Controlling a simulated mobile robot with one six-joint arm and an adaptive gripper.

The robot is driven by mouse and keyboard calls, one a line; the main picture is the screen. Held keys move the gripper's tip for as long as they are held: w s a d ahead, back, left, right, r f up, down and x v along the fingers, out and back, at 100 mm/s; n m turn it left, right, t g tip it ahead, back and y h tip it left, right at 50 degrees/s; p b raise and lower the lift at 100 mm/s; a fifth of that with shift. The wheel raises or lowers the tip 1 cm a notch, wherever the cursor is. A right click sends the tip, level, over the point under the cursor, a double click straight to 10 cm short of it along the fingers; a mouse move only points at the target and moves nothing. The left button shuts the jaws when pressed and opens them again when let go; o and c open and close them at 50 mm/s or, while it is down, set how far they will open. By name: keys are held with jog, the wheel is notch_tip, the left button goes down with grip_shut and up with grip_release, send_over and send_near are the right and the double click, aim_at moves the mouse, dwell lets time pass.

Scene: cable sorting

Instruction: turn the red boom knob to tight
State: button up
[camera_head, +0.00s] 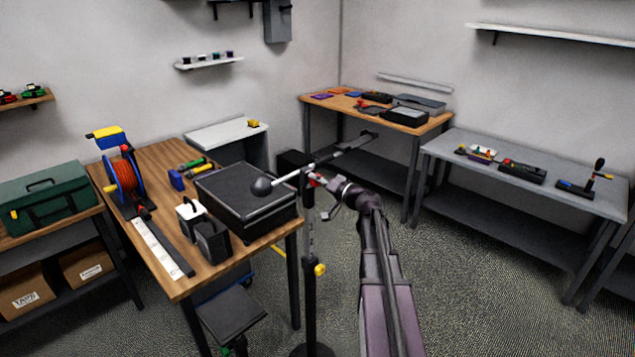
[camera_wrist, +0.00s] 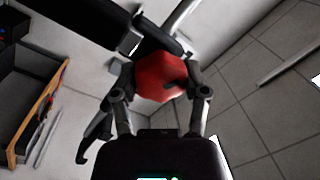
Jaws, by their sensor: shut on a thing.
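The red boom knob (camera_wrist: 160,77) fills the space between my fingers in the wrist view. My gripper (camera_wrist: 158,84) is shut on it, with one finger on each side. A dark mark shows on the knob's face, but I cannot tell how tight the knob is. In the head view a small part of the red knob (camera_head: 313,182) shows at the top of the stand's upright pole (camera_head: 309,235), beside my gripper (camera_head: 325,188). The boom (camera_head: 290,177) crosses the pole there, tilted up to the right, with a dark round head at its left end.
A wooden table (camera_head: 165,155) with a black case (camera_head: 240,195) and a cable reel (camera_head: 124,175) stands to the left, close to the boom's left end. A yellow knob (camera_head: 320,269) sits lower on the pole. A grey table (camera_head: 520,175) stands right. Floor between is clear.

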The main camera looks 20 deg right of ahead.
jog(key=m+t+b, duration=0.1)
jog(key=m, duration=0.6)
jog(key=shift+m, duration=0.4)
jog(key=m+h, duration=0.1)
jog(key=m, duration=0.5)
jog(key=shift+m+t, duration=0.3)
jog(key=shift+m, duration=0.1)
jog(key=o, duration=1.2)
jog(key=shift+w+f, duration=0.1)
jog(key=shift+c, duration=0.2)
jog(key=shift+n, duration=0.3)
